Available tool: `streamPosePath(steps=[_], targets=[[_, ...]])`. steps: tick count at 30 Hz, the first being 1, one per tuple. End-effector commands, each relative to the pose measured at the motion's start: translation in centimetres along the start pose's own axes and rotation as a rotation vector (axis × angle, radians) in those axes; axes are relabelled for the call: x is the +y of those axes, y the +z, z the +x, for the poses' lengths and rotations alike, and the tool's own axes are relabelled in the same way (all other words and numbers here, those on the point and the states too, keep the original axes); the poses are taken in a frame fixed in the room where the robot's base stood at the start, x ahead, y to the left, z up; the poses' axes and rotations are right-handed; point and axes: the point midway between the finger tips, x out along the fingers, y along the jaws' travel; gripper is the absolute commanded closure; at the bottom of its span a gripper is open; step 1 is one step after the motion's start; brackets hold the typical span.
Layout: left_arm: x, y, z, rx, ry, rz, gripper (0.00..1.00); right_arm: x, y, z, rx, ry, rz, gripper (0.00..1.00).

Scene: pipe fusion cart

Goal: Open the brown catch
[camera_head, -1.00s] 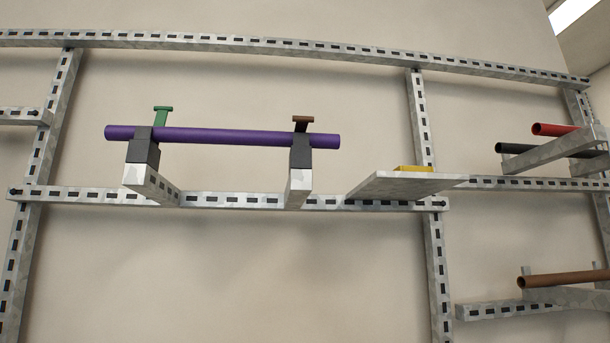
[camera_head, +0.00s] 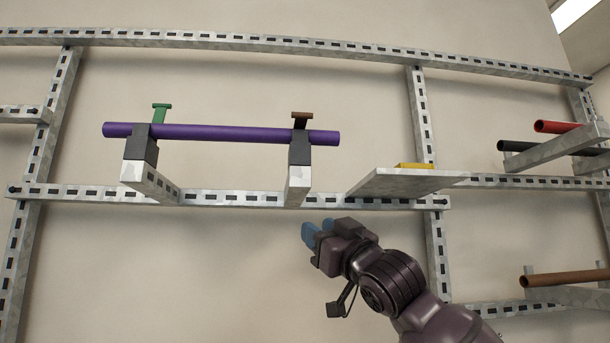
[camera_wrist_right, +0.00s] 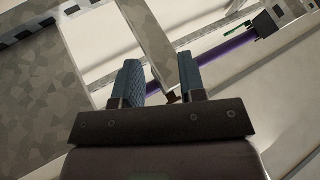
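The brown catch (camera_head: 301,118) stands up at the right black clamp (camera_head: 299,152), over the purple pipe (camera_head: 225,134). A green catch (camera_head: 160,113) stands at the left clamp (camera_head: 142,147). My right gripper (camera_head: 315,231) is below and slightly right of the brown catch, apart from it, with blue fingers. In the right wrist view the right gripper (camera_wrist_right: 159,80) is open, with a gap between its fingers. There a small brown piece, probably the catch (camera_wrist_right: 172,97), shows low between the fingers. The purple pipe (camera_wrist_right: 222,51) runs behind them. My left gripper is not in view.
A grey shelf (camera_head: 390,184) with a yellow object (camera_head: 415,167) juts out right of the clamp, above my right arm. A slotted rail (camera_head: 230,199) runs behind the brackets. Red (camera_head: 556,127), black (camera_head: 520,147) and brown (camera_head: 565,279) pipes lie at the right.

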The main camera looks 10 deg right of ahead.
Motion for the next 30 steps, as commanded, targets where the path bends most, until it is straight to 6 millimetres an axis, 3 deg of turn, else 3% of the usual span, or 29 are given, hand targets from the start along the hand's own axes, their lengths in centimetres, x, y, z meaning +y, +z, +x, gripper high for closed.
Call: streamPosePath(steps=[1, 9, 14, 18, 23, 30], targets=[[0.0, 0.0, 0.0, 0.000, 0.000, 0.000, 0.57, -0.2, -2.8, 0.7, 0.017, -0.008, 0.018, 0.62], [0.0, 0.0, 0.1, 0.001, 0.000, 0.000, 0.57, -1.0, -14.2, 2.6, 0.040, -0.031, 0.189, 0.62], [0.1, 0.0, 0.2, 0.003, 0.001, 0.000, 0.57, -1.5, -21.8, 2.5, 0.025, -0.031, 0.364, 0.62], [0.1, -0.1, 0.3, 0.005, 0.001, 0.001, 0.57, -1.6, -27.6, 1.7, -0.041, 0.000, 0.628, 0.62], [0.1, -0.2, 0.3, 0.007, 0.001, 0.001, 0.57, -1.0, -29.0, 0.9, -0.165, 0.098, 0.976, 0.62], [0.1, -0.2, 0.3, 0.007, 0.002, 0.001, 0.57, -0.1, -26.1, 0.1, -0.326, 0.324, 1.455, 0.62]])
